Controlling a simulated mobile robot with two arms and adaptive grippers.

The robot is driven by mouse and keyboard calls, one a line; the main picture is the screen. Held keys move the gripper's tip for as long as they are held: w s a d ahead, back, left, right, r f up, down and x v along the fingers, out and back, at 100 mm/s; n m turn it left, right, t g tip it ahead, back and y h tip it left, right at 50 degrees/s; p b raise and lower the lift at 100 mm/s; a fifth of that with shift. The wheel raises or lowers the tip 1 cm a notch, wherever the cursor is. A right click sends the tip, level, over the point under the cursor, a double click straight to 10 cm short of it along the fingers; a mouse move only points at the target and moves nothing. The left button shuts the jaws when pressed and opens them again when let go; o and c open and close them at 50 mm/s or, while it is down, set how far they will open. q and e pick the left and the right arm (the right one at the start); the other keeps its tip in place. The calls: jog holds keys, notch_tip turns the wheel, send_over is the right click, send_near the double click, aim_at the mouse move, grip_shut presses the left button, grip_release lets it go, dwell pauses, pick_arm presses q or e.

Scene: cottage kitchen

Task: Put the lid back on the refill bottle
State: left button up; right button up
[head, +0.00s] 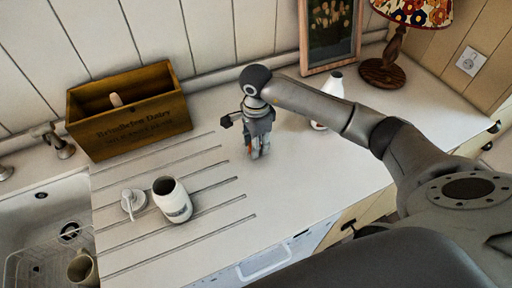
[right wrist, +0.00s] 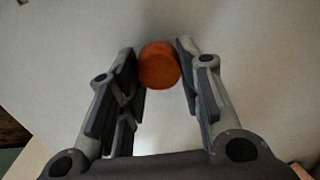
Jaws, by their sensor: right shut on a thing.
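My right gripper (head: 256,148) points down over the middle of the white counter. In the right wrist view its fingers (right wrist: 160,66) are shut on a round orange lid (right wrist: 159,68) at their tips. A white bottle (head: 333,86), likely the refill bottle, stands upright behind my right forearm, to the right of the gripper. Its narrow top shows no lid, and its middle is hidden by my arm. My left gripper is not in view.
An open white bottle (head: 173,204) stands on the grooved drainboard with a white pump top (head: 132,203) beside it. A wooden box (head: 130,122), picture frame (head: 329,32) and lamp (head: 392,58) line the back. The sink (head: 38,225) is at left.

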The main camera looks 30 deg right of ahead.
jog(key=s+a+r+b, duration=0.4)
jog(key=s+r, duration=0.7)
jog(key=s, duration=0.2)
jog(key=shift+s+r, duration=0.2)
jog(key=shift+s, duration=0.05)
jog(key=f+n, duration=0.1)
jog(key=n, duration=0.5)
jog(key=a+f+n, duration=0.1)
jog(key=f+n, duration=0.1)
jog(key=n, duration=0.4)
jog(key=w+f+n, duration=0.1)
jog(key=f+n, duration=0.1)
jog(key=n, duration=0.4)
jog(key=shift+a+n, duration=0.3)
jog(key=shift+a, duration=0.05)
